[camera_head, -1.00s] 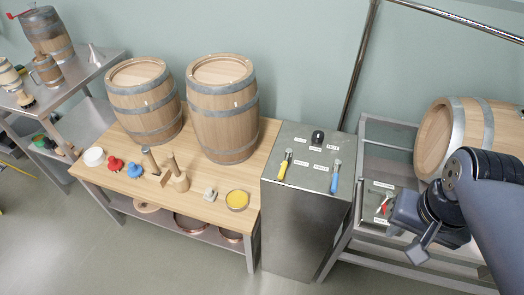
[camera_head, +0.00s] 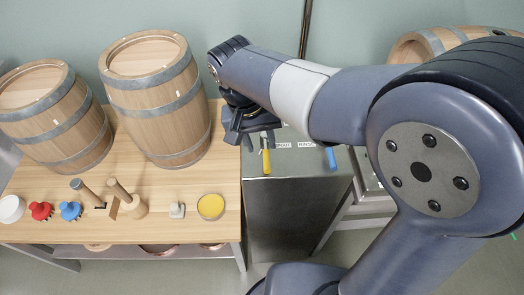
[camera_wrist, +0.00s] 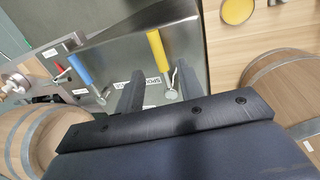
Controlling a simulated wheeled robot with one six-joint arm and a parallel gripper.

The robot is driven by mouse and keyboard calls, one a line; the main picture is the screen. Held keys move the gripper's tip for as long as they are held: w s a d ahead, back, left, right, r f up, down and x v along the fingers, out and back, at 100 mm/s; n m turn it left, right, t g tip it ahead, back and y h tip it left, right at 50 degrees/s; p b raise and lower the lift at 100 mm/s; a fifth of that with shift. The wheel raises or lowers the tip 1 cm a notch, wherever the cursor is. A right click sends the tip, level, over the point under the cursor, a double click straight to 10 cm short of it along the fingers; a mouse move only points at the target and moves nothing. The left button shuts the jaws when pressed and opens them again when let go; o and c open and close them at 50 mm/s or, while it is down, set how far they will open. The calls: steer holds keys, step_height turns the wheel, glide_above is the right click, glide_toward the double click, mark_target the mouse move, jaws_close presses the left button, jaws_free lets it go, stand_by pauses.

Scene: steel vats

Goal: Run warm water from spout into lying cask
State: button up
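The steel cabinet (camera_head: 290,210) carries a yellow-handled lever (camera_head: 266,160) and a blue-handled lever (camera_head: 331,158). Both levers also show in the wrist view, yellow (camera_wrist: 157,48) and blue (camera_wrist: 80,68). My gripper (camera_head: 252,136) is over the cabinet's left side, close to the yellow lever. In the wrist view its two dark fingers (camera_wrist: 160,88) are apart, with the yellow lever showing between them; contact cannot be told. The lying cask (camera_head: 428,42) is at the right, partly behind my arm, and shows at the wrist view's left (camera_wrist: 22,135). The spout's outlet is not clearly visible.
Two upright barrels (camera_head: 155,100) (camera_head: 52,120) stand on the wooden bench (camera_head: 100,232) left of the cabinet. Brushes (camera_head: 70,211), mallets (camera_head: 125,203) and a yellow tin (camera_head: 210,206) lie along its front. A red-handled fitting (camera_wrist: 60,72) is near the lying cask.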

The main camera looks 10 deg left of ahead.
mark_target(266, 157)
steer(key=f, duration=0.2)
steer(key=d+f, duration=0.1)
steer(key=f, duration=0.2)
steer(key=shift+w, duration=0.15)
jaws_close()
stand_by(0.4)
